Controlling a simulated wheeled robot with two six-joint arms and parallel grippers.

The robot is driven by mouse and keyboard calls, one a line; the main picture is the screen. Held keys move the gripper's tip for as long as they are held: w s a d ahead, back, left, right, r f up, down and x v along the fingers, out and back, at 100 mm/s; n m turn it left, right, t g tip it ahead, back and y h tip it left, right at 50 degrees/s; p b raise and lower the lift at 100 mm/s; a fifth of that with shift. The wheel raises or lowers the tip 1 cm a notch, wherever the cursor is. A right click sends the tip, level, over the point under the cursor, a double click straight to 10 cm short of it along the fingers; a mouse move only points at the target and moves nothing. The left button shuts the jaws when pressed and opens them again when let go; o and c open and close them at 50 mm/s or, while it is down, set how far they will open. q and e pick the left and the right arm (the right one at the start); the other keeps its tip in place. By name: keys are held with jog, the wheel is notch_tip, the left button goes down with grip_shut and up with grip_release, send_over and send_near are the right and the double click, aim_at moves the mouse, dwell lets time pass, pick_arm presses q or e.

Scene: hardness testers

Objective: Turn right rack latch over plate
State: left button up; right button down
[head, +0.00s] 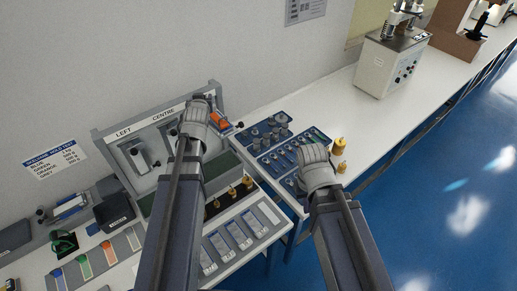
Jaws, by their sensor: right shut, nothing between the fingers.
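The grey rack (97,146) stands against the wall, with the words LEFT and CENTRE on its top board. A grey plate with a dark latch (137,156) sits in its left bay. At the right end, an orange plate (218,119) shows partly, with a small dark knob (240,125) beside it that may be the right latch. My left gripper (197,108) is in front of the rack's right part, hiding much of it; its fingers cannot be made out. My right gripper (314,154) is shut and empty above the blue tool tray, apart from the rack.
The blue tray (285,172) holds several small metal parts. Brass weights (339,147) stand right of my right gripper. A white tester (389,64) stands farther along the bench. The bench between tray and tester is clear.

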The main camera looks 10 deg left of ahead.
pick_arm(q)
jog(key=shift+d+n+y, duration=0.15)
jog(key=shift+n+y, duration=0.15)
jog(key=shift+n, duration=0.1)
